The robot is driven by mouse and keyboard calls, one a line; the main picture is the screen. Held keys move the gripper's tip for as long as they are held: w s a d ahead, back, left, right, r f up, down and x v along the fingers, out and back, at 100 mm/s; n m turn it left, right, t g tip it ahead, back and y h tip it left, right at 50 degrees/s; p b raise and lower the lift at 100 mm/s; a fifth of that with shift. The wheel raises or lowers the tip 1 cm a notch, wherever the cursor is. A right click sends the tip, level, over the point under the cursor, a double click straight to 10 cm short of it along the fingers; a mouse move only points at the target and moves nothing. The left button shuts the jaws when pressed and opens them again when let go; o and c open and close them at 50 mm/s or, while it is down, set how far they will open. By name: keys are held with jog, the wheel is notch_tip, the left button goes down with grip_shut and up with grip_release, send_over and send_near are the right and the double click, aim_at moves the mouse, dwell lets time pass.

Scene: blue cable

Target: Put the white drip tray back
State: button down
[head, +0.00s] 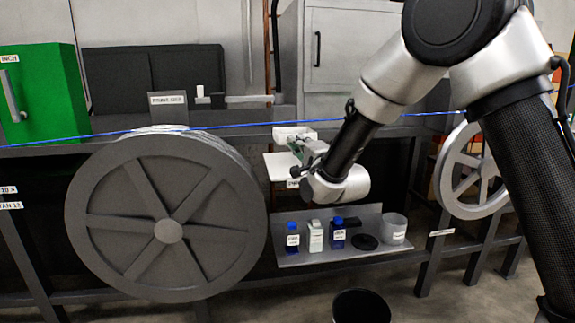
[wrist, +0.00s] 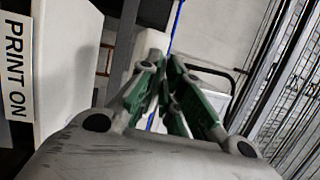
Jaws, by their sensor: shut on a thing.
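A small white piece (head: 292,132), which looks like the drip tray, is at my fingertips just under the blue cable in the head view. In the wrist view the white piece (wrist: 151,43) shows as a pale block at the tips, beside the cable. My gripper (head: 298,146), with green fingers, is shut on it; the fingers also show in the wrist view (wrist: 165,68). The fingers hide part of the piece. A flat white panel (head: 280,167) lies just below and left of my gripper. A "PRINT ON" label (wrist: 16,65) is at the left in the wrist view.
The blue cable (head: 235,125) runs across, close to my fingertips. A large grey reel (head: 110,218) stands left and a smaller reel (head: 449,190) right. A grey shelf (head: 300,258) below holds several bottles, a dark disc and a cup (head: 393,229). A black bin (head: 361,308) is on the floor.

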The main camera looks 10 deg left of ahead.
notch_tip(320, 180, down, 10)
jog(key=shift+w, duration=0.15)
jog(key=c, duration=1.9)
grip_release()
jog(key=shift+a, duration=0.1)
jog(key=shift+o, duration=0.2)
jog(key=shift+r, duration=0.1)
jog(key=v, duration=1.2)
